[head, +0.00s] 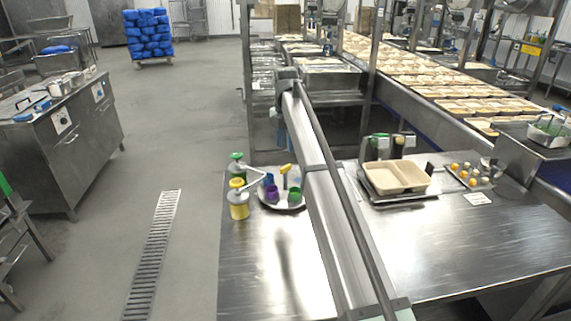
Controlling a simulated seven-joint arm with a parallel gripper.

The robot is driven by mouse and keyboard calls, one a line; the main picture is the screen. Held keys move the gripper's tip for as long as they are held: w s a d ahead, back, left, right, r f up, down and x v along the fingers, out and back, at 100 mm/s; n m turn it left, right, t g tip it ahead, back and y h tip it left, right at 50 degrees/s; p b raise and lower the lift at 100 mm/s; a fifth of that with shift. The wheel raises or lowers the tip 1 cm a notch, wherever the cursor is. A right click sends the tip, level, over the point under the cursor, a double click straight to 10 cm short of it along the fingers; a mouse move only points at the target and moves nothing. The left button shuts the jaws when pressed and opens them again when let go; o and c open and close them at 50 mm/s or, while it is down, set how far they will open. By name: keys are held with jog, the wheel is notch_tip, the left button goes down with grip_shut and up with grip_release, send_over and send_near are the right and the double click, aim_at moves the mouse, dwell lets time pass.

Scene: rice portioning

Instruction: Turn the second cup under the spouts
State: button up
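A round tray (284,206) stands on the steel table, left of my arm. On it are a purple cup (271,193) and a green cup (294,195); a blue piece shows just behind the purple one. A yellow-topped upright piece (285,170) rises at the tray's back. A yellow pump bottle (239,205) and a green-topped pump bottle (237,168) stand at the tray's left, with pale spouts (256,182) reaching right toward it. Which cup is the second is not clear. My arm crosses the middle of the view; its gripper cannot be made out.
A beige two-compartment tray (398,177) sits on a dark platform right of my arm. A small tray with orange and white balls (470,177) is farther right. A conveyor with food trays (450,90) runs behind. The front of the table (270,270) is bare.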

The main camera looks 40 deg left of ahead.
aim_at(286, 166)
notch_tip(286, 166, down, 9)
jog(key=shift+r, duration=0.2)
jog(key=shift+c, duration=0.2)
grip_shut()
dwell(0.4)
